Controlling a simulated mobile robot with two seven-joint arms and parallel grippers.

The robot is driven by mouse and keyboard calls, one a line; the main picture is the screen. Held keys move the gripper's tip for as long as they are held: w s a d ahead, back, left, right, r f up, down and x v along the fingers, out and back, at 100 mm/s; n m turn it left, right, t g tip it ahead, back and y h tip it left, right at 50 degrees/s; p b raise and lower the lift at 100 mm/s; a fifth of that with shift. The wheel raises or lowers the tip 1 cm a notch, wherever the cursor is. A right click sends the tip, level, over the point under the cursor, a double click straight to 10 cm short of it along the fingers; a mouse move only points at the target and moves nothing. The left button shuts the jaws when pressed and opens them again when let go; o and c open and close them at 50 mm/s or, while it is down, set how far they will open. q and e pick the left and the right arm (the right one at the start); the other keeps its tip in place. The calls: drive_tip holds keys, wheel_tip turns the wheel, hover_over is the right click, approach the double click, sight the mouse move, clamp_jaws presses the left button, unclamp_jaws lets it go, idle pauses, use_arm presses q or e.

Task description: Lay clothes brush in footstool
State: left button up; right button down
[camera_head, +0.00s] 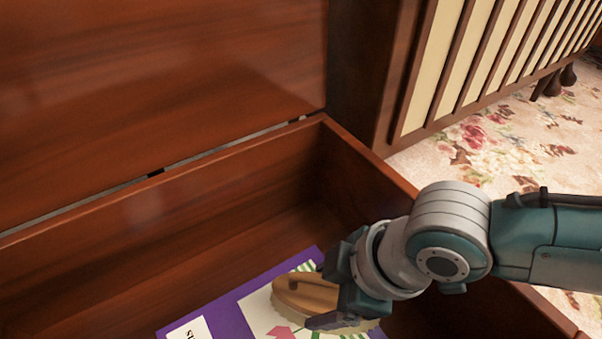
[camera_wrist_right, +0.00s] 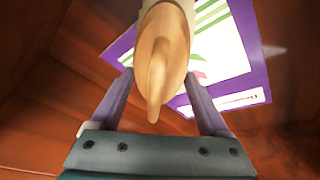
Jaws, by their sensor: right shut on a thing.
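The footstool (camera_head: 150,225) is an open wooden box with its lid (camera_head: 160,80) raised at the back. The clothes brush (camera_head: 305,292) has a wooden back and pale bristles. My right gripper (camera_head: 335,295) is shut on the brush, inside the box's walls and over a purple and white book or magazine. In the right wrist view the brush (camera_wrist_right: 162,60) lies between the two fingers of my right gripper (camera_wrist_right: 162,95). Whether the brush touches the book cannot be told. My left gripper is not in view.
The purple and white book (camera_head: 235,305) lies on the box floor, partly hidden by the brush and gripper. My right arm crosses the box's right wall (camera_head: 375,180). A slatted wooden cabinet (camera_head: 450,70) stands behind on a floral carpet (camera_head: 510,145).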

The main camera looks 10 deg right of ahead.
drive_tip(key=shift+c, duration=1.6)
unclamp_jaws()
drive_tip(key=shift+s+d+f, duration=0.25)
drive_tip(key=shift+d+f, duration=0.1)
drive_tip(key=shift+f, duration=0.05)
drive_tip(key=o, duration=0.3)
drive_tip(key=shift+a, duration=0.3)
drive_tip(key=shift+d+r, duration=0.1)
drive_tip(key=shift+r, duration=0.05)
